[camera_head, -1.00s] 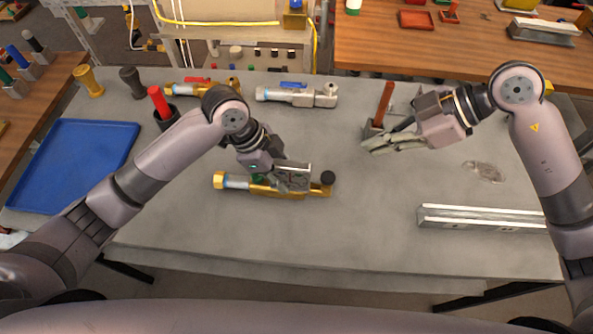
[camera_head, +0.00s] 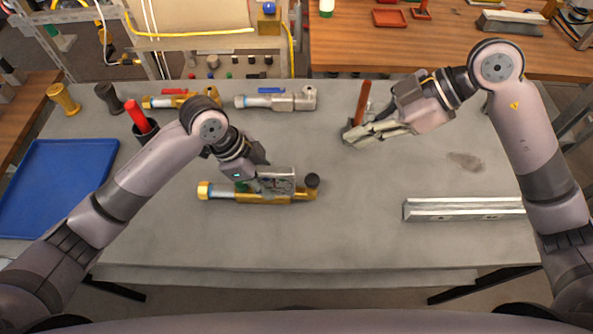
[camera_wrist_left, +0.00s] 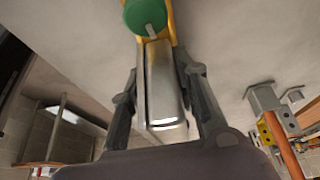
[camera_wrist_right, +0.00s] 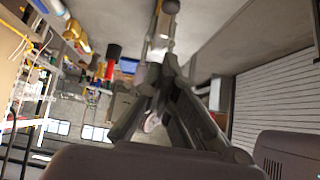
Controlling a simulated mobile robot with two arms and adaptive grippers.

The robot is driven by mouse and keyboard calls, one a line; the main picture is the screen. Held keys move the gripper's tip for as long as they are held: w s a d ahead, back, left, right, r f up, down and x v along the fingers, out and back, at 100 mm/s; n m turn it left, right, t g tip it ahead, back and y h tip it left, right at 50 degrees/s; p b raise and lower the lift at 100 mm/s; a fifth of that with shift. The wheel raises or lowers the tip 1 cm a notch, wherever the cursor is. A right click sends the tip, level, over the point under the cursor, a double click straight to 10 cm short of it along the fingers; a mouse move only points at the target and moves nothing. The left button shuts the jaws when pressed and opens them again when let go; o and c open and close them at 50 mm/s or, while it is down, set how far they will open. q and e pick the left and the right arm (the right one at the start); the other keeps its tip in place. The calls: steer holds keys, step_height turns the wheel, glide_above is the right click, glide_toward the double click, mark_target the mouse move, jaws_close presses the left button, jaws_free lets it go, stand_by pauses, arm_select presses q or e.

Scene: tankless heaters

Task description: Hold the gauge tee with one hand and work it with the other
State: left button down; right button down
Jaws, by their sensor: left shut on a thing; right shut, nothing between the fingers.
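The gauge tee (camera_head: 263,198) lies along the middle of the table, with a brass body, a gold nut at its left end and a black round part at its right end. My left gripper (camera_head: 272,182) is over it and shut on its bright metal upper part. The left wrist view shows that metal block (camera_wrist_left: 162,85) between the fingers, with a green round knob (camera_wrist_left: 145,16) beyond it. The gripper hides part of the tee. My right gripper (camera_head: 352,137) is shut and empty, up and right of the tee, apart from it.
A brass valve with red lever (camera_head: 168,101) and a silver valve with blue lever (camera_head: 285,102) lie at the back. A holder with a red-brown stick (camera_head: 363,100) stands behind my right gripper. A blue tray (camera_head: 60,190) is left; a metal rail (camera_head: 465,209) is right. The front is clear.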

glide_above(317, 177)
step_height(317, 177, down, 7)
steer(key=shift+r, duration=0.1)
step_height(317, 177, down, 3)
steer(key=shift+a+r, duration=0.1)
steer(key=shift+r, duration=0.1)
steer(key=shift+f, duration=0.85)
